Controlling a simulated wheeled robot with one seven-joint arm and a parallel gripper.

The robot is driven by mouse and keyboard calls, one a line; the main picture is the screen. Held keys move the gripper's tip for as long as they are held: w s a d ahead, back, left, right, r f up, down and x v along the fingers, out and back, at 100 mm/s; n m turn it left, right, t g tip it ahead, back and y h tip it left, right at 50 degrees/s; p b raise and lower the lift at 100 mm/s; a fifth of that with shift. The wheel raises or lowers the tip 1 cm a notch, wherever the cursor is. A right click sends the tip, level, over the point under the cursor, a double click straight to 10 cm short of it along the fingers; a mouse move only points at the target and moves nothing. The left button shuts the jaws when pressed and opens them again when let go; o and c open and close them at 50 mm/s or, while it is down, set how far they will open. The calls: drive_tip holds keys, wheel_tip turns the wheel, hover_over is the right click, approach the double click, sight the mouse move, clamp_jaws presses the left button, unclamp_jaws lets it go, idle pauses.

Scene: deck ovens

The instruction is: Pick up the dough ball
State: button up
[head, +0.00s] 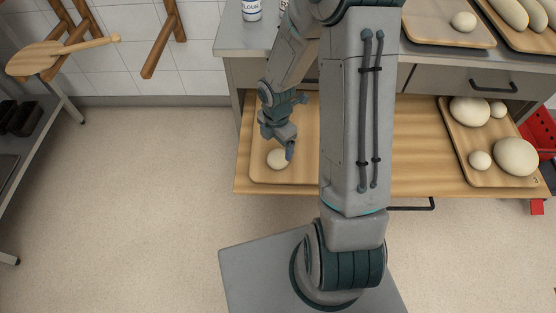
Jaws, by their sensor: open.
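A small pale dough ball (277,159) sits on a wooden board (262,176) at the left end of a pulled-out wooden shelf. My gripper (279,150) is open, pointing down just above the ball and close to it. The fingers partly cover the ball's top, and I cannot tell whether they touch it. Another board (527,182) at the shelf's right end holds large dough (515,157) (468,111) and small balls (480,160) (498,110). One more ball (463,21) lies on a board on the counter above.
My arm hides the middle of the shelf (420,180). The grey counter (240,38) stands above it with a flour container (251,9). A red crate (541,130) is at the right, and a metal rack with a wooden peel (50,57) at the left. The floor in front is clear.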

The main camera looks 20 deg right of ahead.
sight(278, 154)
drive_tip(key=f, duration=0.3)
drive_tip(key=f+b, duration=0.1)
drive_tip(key=f, duration=0.3)
drive_tip(key=shift+d+b, duration=0.2)
drive_tip(key=shift+b, duration=0.1)
drive_tip(key=shift+r, duration=0.1)
drive_tip(key=c, duration=1)
